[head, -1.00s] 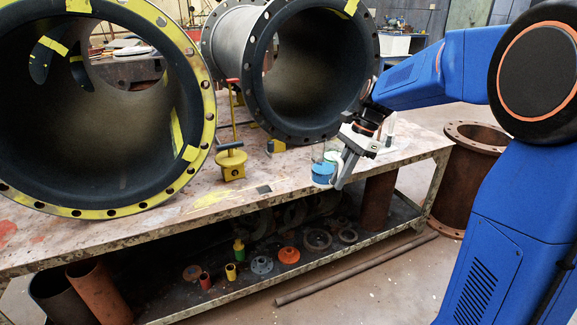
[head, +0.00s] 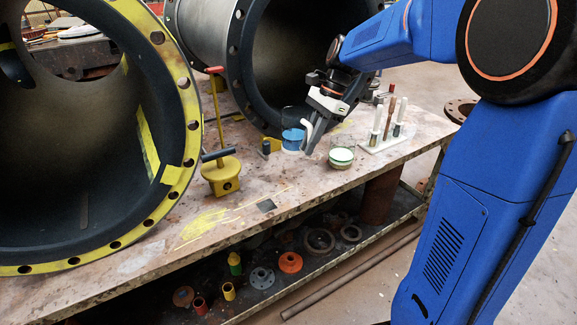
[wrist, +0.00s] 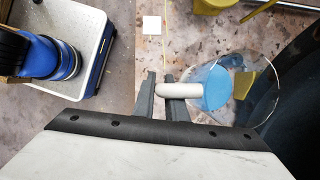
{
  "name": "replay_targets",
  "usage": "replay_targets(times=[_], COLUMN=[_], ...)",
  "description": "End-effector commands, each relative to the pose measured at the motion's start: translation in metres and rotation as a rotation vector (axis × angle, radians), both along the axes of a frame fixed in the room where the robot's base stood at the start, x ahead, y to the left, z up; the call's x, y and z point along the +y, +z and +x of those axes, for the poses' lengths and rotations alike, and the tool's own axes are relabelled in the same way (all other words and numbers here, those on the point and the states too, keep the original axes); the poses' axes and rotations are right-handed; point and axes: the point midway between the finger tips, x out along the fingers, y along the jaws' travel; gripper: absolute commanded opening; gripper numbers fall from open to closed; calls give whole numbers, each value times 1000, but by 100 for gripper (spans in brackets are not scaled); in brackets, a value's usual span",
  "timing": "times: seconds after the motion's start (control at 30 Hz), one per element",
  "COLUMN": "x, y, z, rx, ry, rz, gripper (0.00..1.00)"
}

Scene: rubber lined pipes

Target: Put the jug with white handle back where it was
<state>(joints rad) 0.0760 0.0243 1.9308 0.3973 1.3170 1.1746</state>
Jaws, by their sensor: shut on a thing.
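The jug is clear with blue liquid in it (head: 293,141) and has a white handle (head: 307,131). It is in front of the large right pipe, above or on the worktable (head: 290,190); I cannot tell whether its base touches. My gripper (head: 312,143) is shut on the white handle, to the right of the jug. In the wrist view the gripper (wrist: 161,97) has the handle (wrist: 183,90) at its fingers, and the jug (wrist: 255,112) extends to the right, its clear wall and blue liquid visible.
A yellow-based stand (head: 222,176) with a red-topped rod is left. The large black-lined pipe (head: 275,60) rises close behind. The table's front middle is mostly clear.

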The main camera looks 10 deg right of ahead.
Motion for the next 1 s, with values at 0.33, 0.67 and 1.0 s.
replay_targets(times=[0.33,0.67,1.0], x=[0,0,0], y=[-49,-72,-99], z=[-1,0,0], rx=[3,2,0], ry=[0,0,0], rz=[0,1,0], gripper=[0,0,0])
